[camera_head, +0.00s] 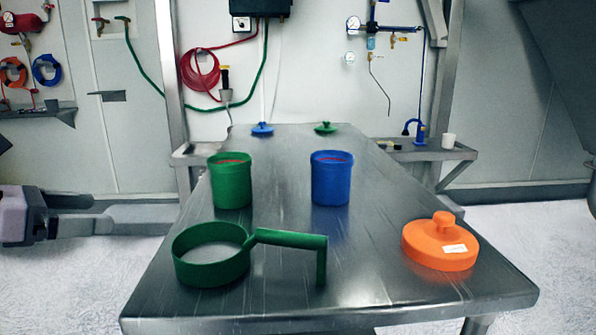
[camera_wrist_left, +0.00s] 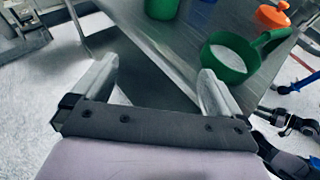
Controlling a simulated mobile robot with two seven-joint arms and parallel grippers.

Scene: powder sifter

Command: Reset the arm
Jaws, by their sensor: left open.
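My left gripper (camera_head: 98,213) is at the left of the head view, beside the metal table and apart from everything on it. Its two fingers are spread and empty, as the left wrist view (camera_wrist_left: 157,70) also shows. My right gripper is not in view. On the table, a green sifter ring with a handle (camera_head: 182,268) lies at the front left. A green cup (camera_head: 231,187) and a blue cup (camera_head: 331,184) stand upright behind it, with something reddish inside each. An orange lid with a knob and white label (camera_head: 428,252) lies at the front right.
The metal table (camera_head: 360,290) has bare surface in its middle and front. A small blue lid (camera_head: 262,130) and a small green lid (camera_head: 325,128) lie at its far end.

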